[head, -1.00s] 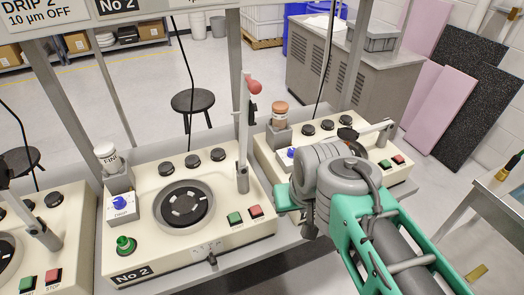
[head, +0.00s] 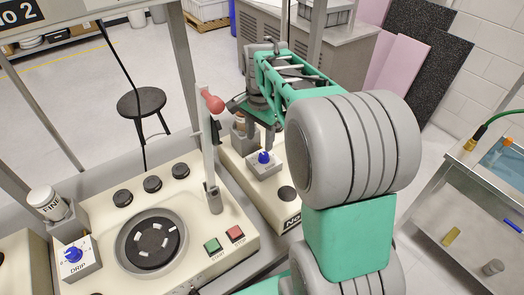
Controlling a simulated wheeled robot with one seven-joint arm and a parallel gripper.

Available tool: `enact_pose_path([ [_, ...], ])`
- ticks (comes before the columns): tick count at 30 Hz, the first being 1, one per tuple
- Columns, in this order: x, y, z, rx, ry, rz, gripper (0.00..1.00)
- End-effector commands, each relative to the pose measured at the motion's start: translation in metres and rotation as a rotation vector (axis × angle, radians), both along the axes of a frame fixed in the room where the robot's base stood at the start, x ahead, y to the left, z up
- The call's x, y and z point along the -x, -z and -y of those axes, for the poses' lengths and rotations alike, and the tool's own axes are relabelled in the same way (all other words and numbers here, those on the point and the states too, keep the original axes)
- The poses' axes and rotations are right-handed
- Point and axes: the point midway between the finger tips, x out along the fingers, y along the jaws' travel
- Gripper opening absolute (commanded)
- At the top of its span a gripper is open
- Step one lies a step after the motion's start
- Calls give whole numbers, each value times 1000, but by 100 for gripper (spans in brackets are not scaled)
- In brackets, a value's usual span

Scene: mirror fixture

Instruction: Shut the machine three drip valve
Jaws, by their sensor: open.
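Machine three (head: 268,192) is the cream polishing machine to the right of machine two, largely hidden behind my arm. Its drip valve is a blue knob (head: 264,157) on a small light box near the machine's back left. My gripper (head: 262,137) is open and points down, with its fingers just above and behind the knob in the picture. I cannot tell whether a finger touches the knob. The bottle behind the valve is partly covered by the gripper. The direction of the knob's pointer is too small to read.
Machine two (head: 215,265) stands at left, with its own blue drip knob (head: 73,254). Its upright lever with a red ball (head: 212,103) rises close to the left of my gripper. Grey frame posts stand behind. A metal cart (head: 450,190) is at right.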

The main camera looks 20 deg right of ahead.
Motion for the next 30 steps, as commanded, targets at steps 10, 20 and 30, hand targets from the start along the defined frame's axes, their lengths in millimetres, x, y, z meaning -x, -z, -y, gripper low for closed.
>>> enact_pose_path([
  [10, -28, 47, 25, -22, 266, -71, 52],
  [20, -29, 99, 23, -21, 261, -68, 52],
  [30, -29, 103, 23, -21, 260, -64, 46],
])
